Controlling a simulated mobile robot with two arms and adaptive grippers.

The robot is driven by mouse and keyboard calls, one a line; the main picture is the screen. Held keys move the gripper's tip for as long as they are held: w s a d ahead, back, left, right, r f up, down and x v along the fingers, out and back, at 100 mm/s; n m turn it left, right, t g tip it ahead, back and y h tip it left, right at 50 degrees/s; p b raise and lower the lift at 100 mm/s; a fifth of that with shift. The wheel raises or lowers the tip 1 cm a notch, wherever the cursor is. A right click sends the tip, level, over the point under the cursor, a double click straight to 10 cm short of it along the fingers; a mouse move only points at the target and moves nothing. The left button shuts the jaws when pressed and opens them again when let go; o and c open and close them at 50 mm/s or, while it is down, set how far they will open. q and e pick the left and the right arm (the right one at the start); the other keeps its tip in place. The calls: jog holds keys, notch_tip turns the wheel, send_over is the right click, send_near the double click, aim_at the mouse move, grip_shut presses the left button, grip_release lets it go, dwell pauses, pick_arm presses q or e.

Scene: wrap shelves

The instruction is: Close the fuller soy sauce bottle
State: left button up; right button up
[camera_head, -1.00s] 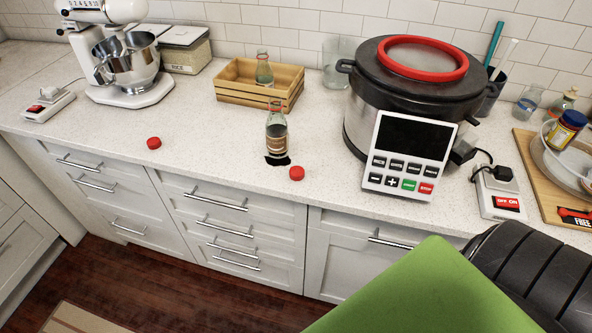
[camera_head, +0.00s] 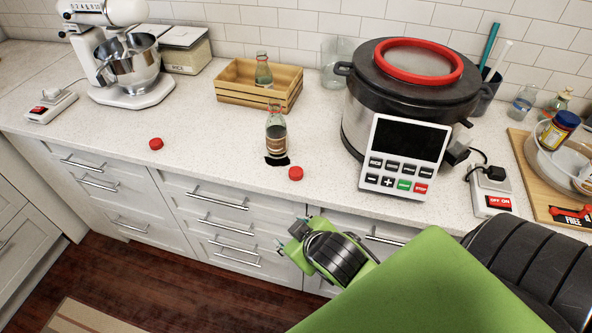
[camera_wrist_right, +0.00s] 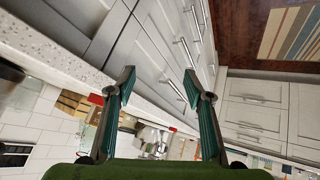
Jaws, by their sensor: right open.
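One red cap (camera_head: 295,173) lies right of the front bottle, another red cap (camera_head: 156,143) farther left. My right gripper (camera_head: 287,236) is in front of the drawers, below the counter edge, touching neither bottle nor cap. In the right wrist view its fingers (camera_wrist_right: 158,88) are apart and empty.
A large cooker (camera_head: 413,90) with a red-rimmed lid stands right of the bottles. A stand mixer (camera_head: 126,60) is at the left. Drawer handles (camera_head: 230,229) stick out near my right gripper.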

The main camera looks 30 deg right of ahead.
jog(key=w+a+r+n+t+y, duration=0.1)
jog(key=w+r+n+t, duration=0.15)
jog(key=w+r, duration=0.4)
jog(key=w+a+r+n+t, duration=0.1)
jog(key=w+r+t, duration=0.25)
jog(key=r, duration=0.55)
jog(key=w+a+r+n+t+y, duration=0.15)
jog(key=w+r+t, duration=0.25)
jog(key=r, duration=0.4)
jog(key=a+r+n+t+y, duration=0.2)
jog(key=a+r+n+y, duration=0.55)
jog(key=r+n, duration=0.2)
jog(key=s+a+r+n+g+y, duration=0.2)
jog(key=s+a+n+g+y, duration=0.65)
jog(key=n, duration=0.75)
jog(key=w+d+f+n+g+h, duration=0.1)
jog(key=d+f+n+g+h, duration=0.75)
jog(key=f, duration=0.45)
jog(key=d+f+m+h, duration=0.1)
jog(key=d+h, duration=0.3)
jog(key=d, duration=0.7)
jog(key=w+d+f+m+h, duration=0.1)
jog(key=d+h, duration=0.3)
jog(key=d, duration=0.7)
jog(key=shift+f+m, duration=0.3)
jog(key=shift+w+f, duration=0.1)
